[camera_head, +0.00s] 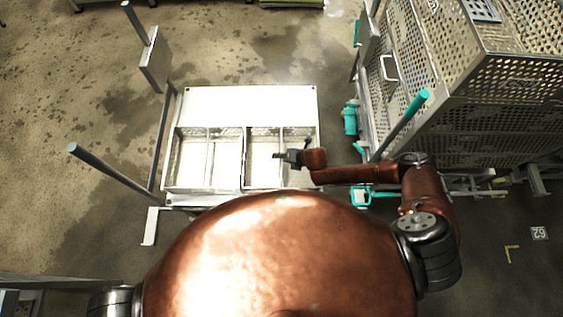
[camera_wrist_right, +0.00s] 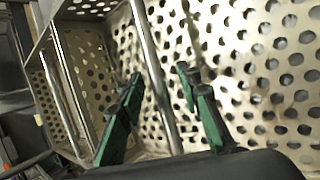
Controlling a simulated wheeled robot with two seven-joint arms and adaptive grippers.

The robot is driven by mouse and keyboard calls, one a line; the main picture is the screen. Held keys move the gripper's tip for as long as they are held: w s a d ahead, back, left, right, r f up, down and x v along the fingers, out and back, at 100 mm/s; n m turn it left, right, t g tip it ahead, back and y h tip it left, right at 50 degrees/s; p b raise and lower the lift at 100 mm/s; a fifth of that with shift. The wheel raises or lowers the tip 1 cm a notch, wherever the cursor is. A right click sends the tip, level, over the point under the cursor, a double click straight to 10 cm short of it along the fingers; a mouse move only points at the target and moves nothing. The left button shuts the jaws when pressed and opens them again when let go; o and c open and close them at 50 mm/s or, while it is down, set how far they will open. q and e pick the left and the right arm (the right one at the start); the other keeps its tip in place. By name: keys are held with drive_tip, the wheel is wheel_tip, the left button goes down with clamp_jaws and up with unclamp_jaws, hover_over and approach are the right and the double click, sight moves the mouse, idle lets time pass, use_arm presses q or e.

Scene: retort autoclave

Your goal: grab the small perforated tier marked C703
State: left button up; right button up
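Two small perforated metal tiers sit side by side on a white platform: the left tier (camera_head: 190,187) and the right tier (camera_head: 265,186), each with a bar across its middle. No C703 mark is legible. My right gripper (camera_head: 280,155) is over the right tier, near its middle bar. In the right wrist view, its green fingers (camera_wrist_right: 160,82) are apart, with a metal bar (camera_wrist_right: 148,50) running between them; I cannot tell whether they touch it. Perforated metal (camera_wrist_right: 245,70) fills the background. My left gripper is not in view.
The white platform (camera_head: 250,104) is bare behind the tiers. Grey posts (camera_head: 112,173) stand at its left side. A large perforated cage (camera_head: 450,110) on a teal-trimmed frame stands close at the right. Open floor (camera_head: 60,60) lies at the left.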

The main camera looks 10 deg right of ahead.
clamp_jaws()
idle(0.4)
idle(0.5)
drive_tip(key=shift+w+a, duration=0.1)
